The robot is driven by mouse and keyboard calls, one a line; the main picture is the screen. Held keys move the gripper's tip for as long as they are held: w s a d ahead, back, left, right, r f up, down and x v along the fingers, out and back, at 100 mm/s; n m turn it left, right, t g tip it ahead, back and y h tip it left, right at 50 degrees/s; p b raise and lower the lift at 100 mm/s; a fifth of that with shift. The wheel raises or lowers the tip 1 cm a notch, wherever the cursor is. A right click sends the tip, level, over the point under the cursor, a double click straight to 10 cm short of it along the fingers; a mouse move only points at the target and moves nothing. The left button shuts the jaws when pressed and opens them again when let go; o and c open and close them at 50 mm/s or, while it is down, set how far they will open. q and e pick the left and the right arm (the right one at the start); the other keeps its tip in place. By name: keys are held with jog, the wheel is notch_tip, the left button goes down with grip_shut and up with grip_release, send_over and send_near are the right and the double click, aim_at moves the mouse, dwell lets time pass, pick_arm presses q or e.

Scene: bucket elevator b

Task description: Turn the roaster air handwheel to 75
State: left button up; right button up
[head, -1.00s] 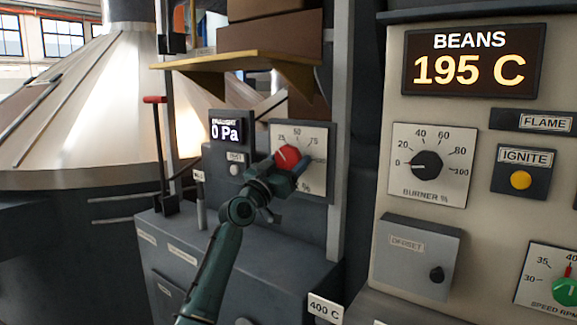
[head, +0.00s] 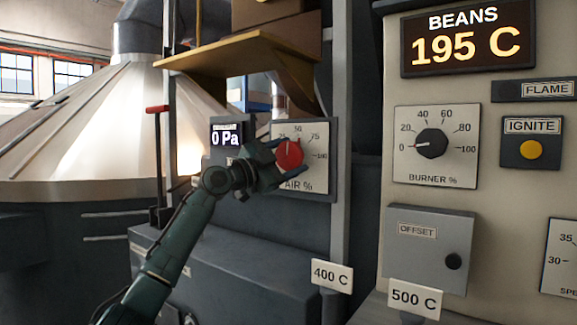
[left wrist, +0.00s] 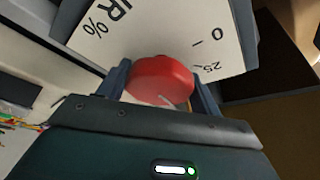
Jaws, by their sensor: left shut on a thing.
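The roaster air handwheel is a red round knob (head: 289,154) on a white dial plate (head: 318,181) marked AIR %, with numbers 25, 50, 75 and 100 around it. My left gripper (head: 287,158) is shut on the knob, a finger on each side. In the left wrist view the red knob (left wrist: 160,80) sits between the two fingers, in front of the tilted dial plate (left wrist: 150,35). The knob's pale pointer line looks aimed between 25 and 50; I cannot read it exactly. My right gripper is not in view.
A display (head: 226,135) reading 0 Pa sits left of the dial. A yellow-brown shelf (head: 240,52) with boxes overhangs it. A red-tipped lever (head: 157,110) stands at left. The burner panel (head: 436,179) is at right, with 400 C (head: 332,275) and 500 C (head: 415,298) tags below.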

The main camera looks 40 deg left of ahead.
pick_arm(q)
jog(key=shift+r+m+g+h, duration=0.1)
jog(key=shift+m+g+h, duration=0.3)
jog(key=shift+m, duration=0.7)
jog(key=m+g+p, duration=0.1)
jog(key=m, duration=0.1)
jog(key=shift+r+m+p, duration=0.1)
jog(key=shift+m+p, duration=0.25)
jog(key=shift+m, duration=0.05)
jog(key=shift+m+g+p, duration=0.3)
jog(key=shift+m+p, duration=0.1)
jog(key=shift+m, duration=0.4)
jog(key=shift+m+g+p, duration=0.3)
jog(key=shift+m+p, duration=0.2)
jog(key=shift+m, duration=0.4)
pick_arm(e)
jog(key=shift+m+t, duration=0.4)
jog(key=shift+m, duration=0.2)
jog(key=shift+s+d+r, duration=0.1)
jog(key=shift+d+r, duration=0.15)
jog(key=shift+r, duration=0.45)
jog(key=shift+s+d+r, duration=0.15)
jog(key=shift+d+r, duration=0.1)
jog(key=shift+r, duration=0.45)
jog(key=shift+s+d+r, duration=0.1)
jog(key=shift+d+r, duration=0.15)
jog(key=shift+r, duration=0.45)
